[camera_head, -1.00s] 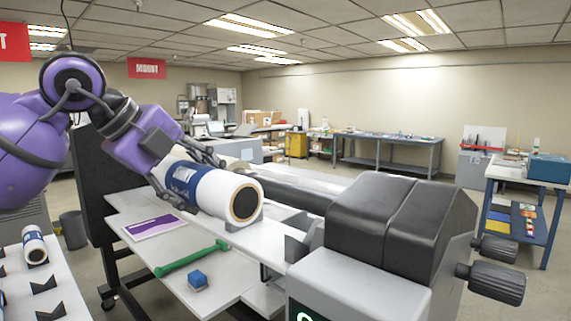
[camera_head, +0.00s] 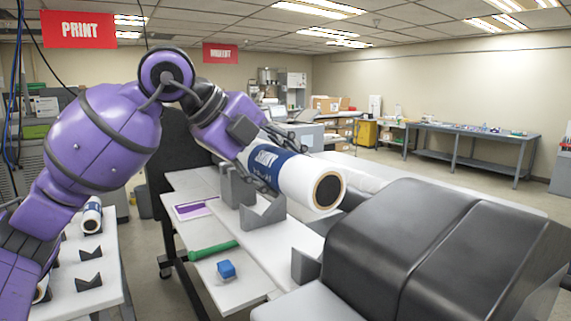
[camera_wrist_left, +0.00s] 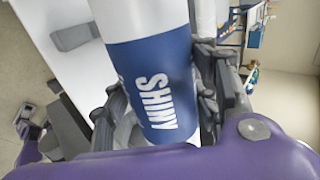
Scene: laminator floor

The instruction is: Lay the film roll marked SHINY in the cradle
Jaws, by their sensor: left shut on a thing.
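My left gripper (camera_head: 262,150) is shut around the blue-labelled part of the white film roll marked SHINY (camera_head: 300,178). The roll is tilted, its near cored end toward the camera. The wrist view shows the label (camera_wrist_left: 152,90) between the fingers, with SHINY readable. The cradle's grey notched blocks (camera_head: 262,213) stand on a white ledge below and left of the roll's near end. Another grey block (camera_head: 306,264) stands nearer the black-topped machine. The roll appears raised above the blocks; its far end is hidden by the gripper. My right gripper is not in view.
The black-topped machine (camera_head: 430,250) fills the right foreground. A blue block (camera_head: 226,270), a green-handled tool (camera_head: 213,249) and a purple sheet (camera_head: 193,210) lie on the lower shelf. Another roll (camera_head: 92,217) sits on a white rack with V-shaped supports at the left.

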